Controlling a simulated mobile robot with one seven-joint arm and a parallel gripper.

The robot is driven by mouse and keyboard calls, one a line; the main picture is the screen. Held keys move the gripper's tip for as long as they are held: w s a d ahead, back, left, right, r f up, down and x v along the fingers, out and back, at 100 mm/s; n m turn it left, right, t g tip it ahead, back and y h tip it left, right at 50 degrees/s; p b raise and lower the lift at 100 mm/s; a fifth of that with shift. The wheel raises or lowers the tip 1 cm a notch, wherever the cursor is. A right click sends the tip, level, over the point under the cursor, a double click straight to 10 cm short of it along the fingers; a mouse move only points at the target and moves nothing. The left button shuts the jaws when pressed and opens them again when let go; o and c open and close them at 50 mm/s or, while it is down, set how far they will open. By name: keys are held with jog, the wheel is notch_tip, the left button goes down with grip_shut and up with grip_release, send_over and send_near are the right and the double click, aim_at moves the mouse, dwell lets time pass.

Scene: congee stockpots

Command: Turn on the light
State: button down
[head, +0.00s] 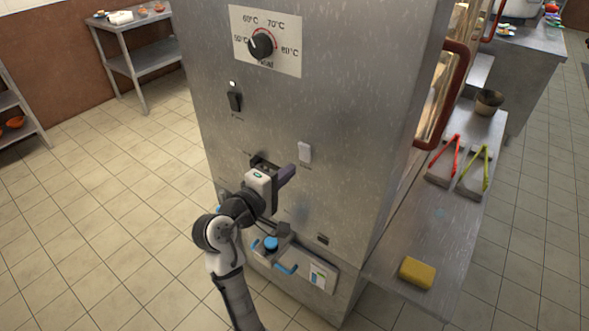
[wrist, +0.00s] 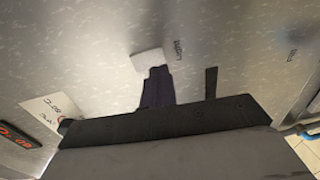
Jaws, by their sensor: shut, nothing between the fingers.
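The light switch (head: 304,152) is a small white rocker on the steel front of the tall cabinet (head: 340,90). In the wrist view the white switch (wrist: 147,61) sits beside a small printed label that appears to read "Light". My gripper (head: 289,174) is shut and empty, just below and left of the switch in the head view. In the wrist view the dark fingertips (wrist: 156,76) overlap the lower edge of the switch; I cannot tell whether they touch it. Whether the switch is on or off does not show clearly.
A temperature dial (head: 262,45) and a black switch (head: 235,101) are higher on the panel. A red-lit display (wrist: 15,135) shows in the wrist view. A steel side shelf (head: 420,225) at the right holds tongs (head: 446,160) and a yellow sponge (head: 417,272).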

jog(key=b+v, duration=0.1)
jog(key=v, duration=0.9)
